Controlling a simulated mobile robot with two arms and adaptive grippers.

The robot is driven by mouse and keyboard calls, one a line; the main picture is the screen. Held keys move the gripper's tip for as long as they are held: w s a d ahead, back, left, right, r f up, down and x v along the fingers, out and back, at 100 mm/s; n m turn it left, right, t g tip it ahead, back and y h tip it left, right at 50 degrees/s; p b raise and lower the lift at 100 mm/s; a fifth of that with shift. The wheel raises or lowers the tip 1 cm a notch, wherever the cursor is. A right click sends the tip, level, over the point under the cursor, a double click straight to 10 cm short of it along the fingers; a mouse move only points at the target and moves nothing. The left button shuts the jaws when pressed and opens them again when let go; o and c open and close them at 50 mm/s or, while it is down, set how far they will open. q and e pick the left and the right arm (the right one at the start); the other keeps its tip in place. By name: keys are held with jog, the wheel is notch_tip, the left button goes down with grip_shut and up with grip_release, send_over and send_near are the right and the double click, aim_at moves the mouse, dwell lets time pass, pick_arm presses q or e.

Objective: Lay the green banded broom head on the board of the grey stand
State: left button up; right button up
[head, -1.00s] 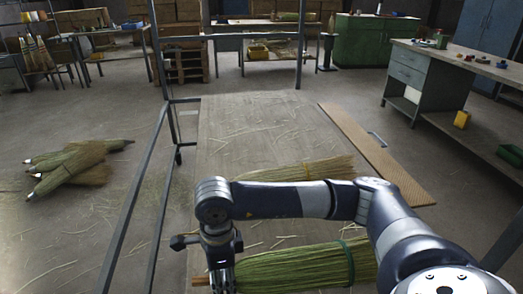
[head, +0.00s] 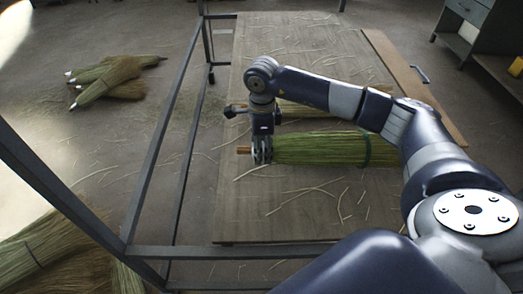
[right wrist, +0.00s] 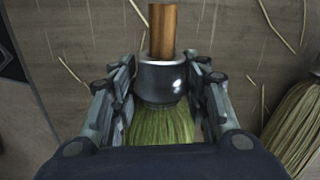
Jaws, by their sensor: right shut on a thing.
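A second broom head (head: 305,109) lies on the board just beyond, partly hidden by my right arm. My left gripper is not in view.
Grey frame bars (head: 163,180) run along the board's left side and front. A brown strip (head: 400,72) with a handle lies along the right edge. Loose straws litter the board. Brooms lie on the floor at left (head: 112,78) and lower left (head: 55,250).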

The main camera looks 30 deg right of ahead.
jog(key=shift+w+d+f, duration=0.2)
jog(key=shift+w+d, duration=0.3)
jog(key=shift+w, duration=0.35)
jog(key=shift+f, duration=0.3)
notch_tip(320, 180, down, 2)
jog(key=shift+f, duration=0.35)
jog(key=o, duration=1.3)
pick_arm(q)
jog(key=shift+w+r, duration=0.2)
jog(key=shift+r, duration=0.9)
